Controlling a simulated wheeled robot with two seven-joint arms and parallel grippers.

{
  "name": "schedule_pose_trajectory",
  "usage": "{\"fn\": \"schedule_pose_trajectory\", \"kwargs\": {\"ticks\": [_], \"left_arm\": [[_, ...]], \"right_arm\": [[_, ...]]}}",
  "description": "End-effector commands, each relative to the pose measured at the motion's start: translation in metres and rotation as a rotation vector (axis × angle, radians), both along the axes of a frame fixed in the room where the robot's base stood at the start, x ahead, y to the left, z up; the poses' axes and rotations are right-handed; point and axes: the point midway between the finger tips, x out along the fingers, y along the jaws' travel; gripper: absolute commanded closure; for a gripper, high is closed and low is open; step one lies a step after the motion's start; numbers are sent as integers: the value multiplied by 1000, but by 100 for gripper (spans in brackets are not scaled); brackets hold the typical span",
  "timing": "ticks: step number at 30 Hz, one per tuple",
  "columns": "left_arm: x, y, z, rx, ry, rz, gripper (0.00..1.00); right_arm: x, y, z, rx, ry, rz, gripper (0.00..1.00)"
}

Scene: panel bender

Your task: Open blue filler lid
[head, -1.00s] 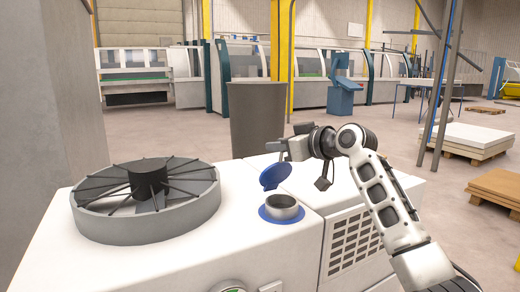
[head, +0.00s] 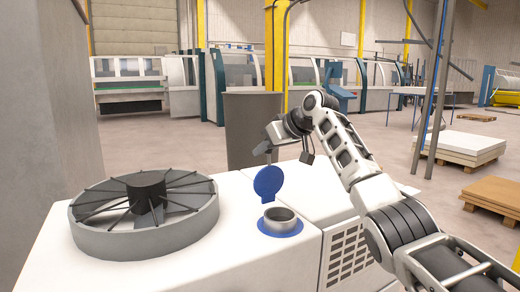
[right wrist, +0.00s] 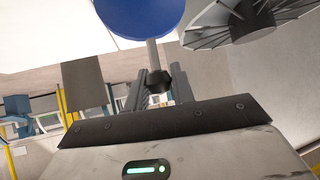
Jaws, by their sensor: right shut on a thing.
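The blue filler lid (head: 268,182) stands nearly upright behind the round metal filler neck (head: 280,219), which is open at the top with a blue ring around its base. In the right wrist view the lid (right wrist: 140,14) is at the top, with a grey rod (right wrist: 152,53) ending in a dark knob (right wrist: 156,80). My right gripper (head: 265,150) is just behind and above the lid. In the wrist view its fingers (right wrist: 155,92) are shut on the knob at the rod's end. My left gripper is not in view.
A round finned fan housing (head: 145,215) stands left of the filler on the white machine top (head: 235,235). A dark grey bin (head: 250,130) stands behind the machine. Pallets with stacked sheets (head: 465,147) are on the floor at the right.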

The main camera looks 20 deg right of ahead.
Motion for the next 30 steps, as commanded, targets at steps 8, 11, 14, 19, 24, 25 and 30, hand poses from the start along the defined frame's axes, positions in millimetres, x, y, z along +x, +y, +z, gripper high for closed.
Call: {"fn": "schedule_pose_trajectory", "kwargs": {"ticks": [8, 11, 14, 19, 24, 25, 30], "left_arm": [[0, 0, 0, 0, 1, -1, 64], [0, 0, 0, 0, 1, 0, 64], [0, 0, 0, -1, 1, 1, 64], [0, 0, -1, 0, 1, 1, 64], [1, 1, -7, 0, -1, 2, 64], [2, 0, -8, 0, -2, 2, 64], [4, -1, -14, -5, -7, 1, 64]], "right_arm": [[-1, -1, -9, -8, 23, -2, 70], [0, -1, -8, -7, 20, 0, 55], [0, 0, -6, -5, 15, 0, 55], [-1, 0, -4, -4, 10, 1, 55], [-13, -7, 6, -3, 5, -1, 55], [-16, -8, 9, -4, 4, -1, 55], [-45, -23, 34, -5, 3, -2, 55]]}}
